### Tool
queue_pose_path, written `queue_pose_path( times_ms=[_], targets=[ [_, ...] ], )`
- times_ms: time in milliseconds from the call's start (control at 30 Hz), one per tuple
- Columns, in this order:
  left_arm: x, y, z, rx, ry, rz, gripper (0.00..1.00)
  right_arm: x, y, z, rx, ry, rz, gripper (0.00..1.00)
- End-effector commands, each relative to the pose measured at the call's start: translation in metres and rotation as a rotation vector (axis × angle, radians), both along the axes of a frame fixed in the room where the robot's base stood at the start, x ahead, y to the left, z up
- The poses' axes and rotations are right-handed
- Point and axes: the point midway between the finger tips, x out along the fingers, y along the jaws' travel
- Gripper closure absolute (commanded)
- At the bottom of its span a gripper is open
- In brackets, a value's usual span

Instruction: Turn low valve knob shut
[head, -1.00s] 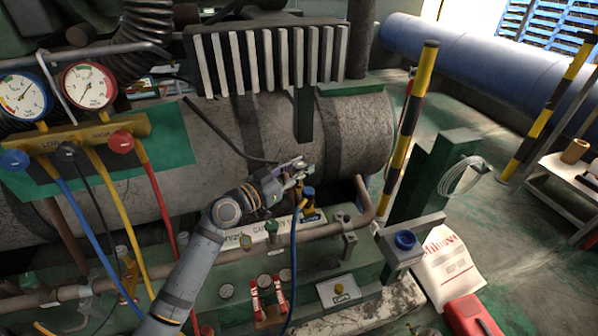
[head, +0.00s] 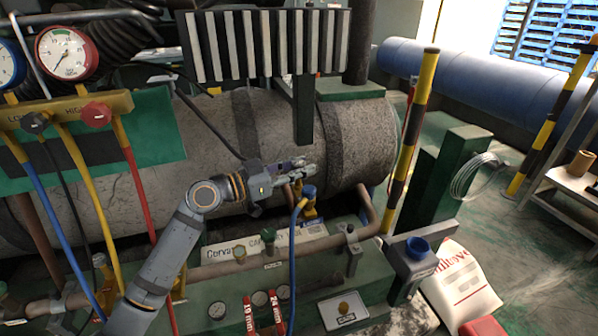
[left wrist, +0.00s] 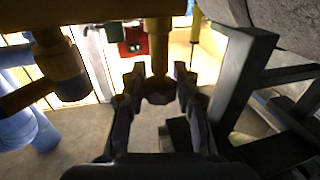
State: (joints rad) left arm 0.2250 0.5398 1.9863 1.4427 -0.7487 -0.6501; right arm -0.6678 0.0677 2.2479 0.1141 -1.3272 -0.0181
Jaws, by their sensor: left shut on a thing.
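My left gripper (head: 300,168) is in front of the grey tank, just above the blue-capped brass fitting (head: 308,196) on the blue hose. In the left wrist view the gripper (left wrist: 157,88) has its fingers on both sides of a dark knob (left wrist: 158,97) on a brass stem, and it is shut on this knob, which I take to be the low valve knob. The stem meets a larger brass body at the top of that view. In the head view the fingers hide the knob. My right gripper is not in view.
The gauge manifold (head: 95,104) with a red knob (head: 96,116) and hoses hangs at left. The blue hose (head: 292,265) runs down below the gripper.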

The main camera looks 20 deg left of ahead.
Motion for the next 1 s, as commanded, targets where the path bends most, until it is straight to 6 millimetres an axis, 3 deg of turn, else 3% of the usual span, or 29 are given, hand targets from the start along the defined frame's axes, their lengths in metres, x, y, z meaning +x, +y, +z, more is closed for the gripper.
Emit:
queue_pose_path(
  times_ms=[100, 133, 300, 667, 1000],
  targets=[
    [0.0, 0.0, 0.0, 0.001, 0.001, 0.001, 1.0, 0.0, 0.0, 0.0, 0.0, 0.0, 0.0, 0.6],
    [0.0, 0.0, 0.0, 0.001, 0.001, 0.001, 0.68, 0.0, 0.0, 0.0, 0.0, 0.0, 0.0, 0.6],
    [0.0, 0.0, 0.0, 0.001, 0.001, 0.001, 0.46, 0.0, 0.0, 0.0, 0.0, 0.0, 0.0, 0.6],
    [0.0, 0.0, 0.008, 0.001, -0.003, 0.0, 0.46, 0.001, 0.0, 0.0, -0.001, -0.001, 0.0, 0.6],
    [0.0, 0.0, 0.079, 0.002, -0.006, 0.001, 0.46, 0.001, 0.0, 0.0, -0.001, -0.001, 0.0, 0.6]
  ],
)
